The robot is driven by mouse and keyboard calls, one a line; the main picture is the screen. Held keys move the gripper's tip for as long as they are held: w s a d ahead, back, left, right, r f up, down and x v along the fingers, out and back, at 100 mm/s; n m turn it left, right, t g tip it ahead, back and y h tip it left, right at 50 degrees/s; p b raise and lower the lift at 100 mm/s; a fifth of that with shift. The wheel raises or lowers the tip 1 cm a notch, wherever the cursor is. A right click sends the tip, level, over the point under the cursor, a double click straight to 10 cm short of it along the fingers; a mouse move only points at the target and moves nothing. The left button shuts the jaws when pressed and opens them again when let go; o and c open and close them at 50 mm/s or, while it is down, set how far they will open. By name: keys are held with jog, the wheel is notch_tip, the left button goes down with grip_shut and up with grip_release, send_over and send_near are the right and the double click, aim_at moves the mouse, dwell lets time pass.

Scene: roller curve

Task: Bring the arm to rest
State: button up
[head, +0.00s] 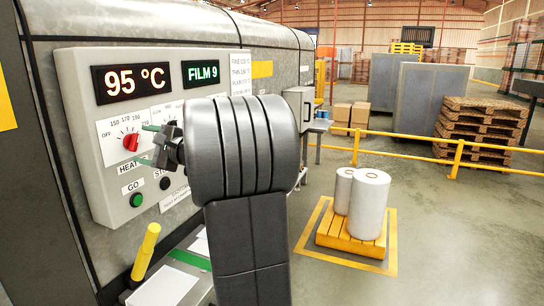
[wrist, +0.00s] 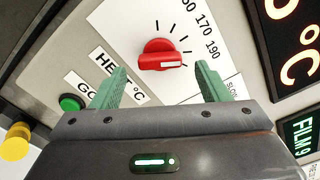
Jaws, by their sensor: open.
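My gripper (head: 154,147) is at the control panel (head: 88,76), in front of the red heat knob (head: 131,142). In the wrist view its two green fingers (wrist: 158,88) are open, one on each side of the red knob (wrist: 160,55), with gaps to it and nothing held. My arm (head: 245,150) covers part of the panel in the head view, including part of a second dial and the label by the black button.
Displays read 95 °C (head: 135,82) and FILM 9 (head: 199,73). A green GO button (head: 136,199), a black button (head: 165,183) and a yellow handle (head: 146,250) are close below. Rolls (head: 368,205) stand on a yellow pallet at right, before a yellow rail (head: 420,139).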

aim_at(138, 143)
jog(key=shift+x, duration=1.5)
jog(key=shift+s+d, duration=0.1)
